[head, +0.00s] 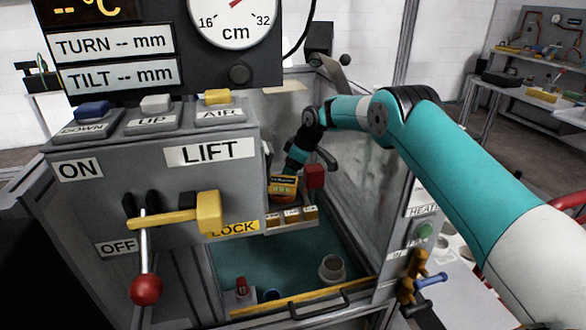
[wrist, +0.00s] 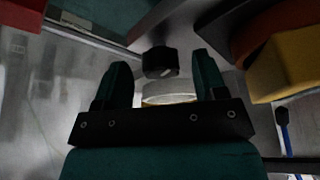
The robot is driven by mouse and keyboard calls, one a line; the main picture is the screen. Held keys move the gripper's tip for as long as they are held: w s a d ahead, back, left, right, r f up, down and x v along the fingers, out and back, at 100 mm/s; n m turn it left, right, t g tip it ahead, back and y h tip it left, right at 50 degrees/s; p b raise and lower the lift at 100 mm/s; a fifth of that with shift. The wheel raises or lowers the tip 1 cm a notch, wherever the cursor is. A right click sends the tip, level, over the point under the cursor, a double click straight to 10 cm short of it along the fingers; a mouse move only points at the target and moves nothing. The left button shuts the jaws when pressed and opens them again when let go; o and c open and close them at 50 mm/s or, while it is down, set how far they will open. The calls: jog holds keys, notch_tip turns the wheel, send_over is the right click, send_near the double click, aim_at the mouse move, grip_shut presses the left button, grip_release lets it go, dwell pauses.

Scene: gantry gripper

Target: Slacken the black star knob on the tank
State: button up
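In the wrist view, a small black knob (wrist: 160,62) shows between the tips of my gripper (wrist: 161,60). The two dark green fingers are spread apart, with a gap on either side of the knob, and neither visibly touches it. A pale round part (wrist: 168,92) lies between the fingers, nearer the palm in the picture. Whether the knob is star-shaped is too dark to tell. In the head view, my arm reaches into the glass-sided tank (head: 365,185); my gripper's fingers and the knob cannot be made out clearly there.
A grey LIFT panel (head: 210,155) with a yellow LOCK bar (head: 208,215) and a red-ended lever (head: 145,288) stands at left. A red block (head: 314,176) and yellow parts are close to my wrist. A yellow edge with a handle (head: 318,302) crosses the tank's front.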

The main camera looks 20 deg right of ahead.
jog(key=p+v, duration=0.3)
jog(key=v, duration=0.4)
jog(key=shift+r, duration=0.3)
jog(key=s+d+r+m+t+h+b, duration=0.1)
jog(key=s+r+m+b, duration=0.3)
jog(key=r, duration=0.5)
jog(key=x, duration=0.5)
jog(key=p+x, duration=0.1)
jog(key=x, duration=0.5)
jog(key=p+x, duration=0.1)
jog(key=x, duration=0.5)
jog(key=shift+d+f, duration=0.2)
jog(key=shift+d, duration=0.1)
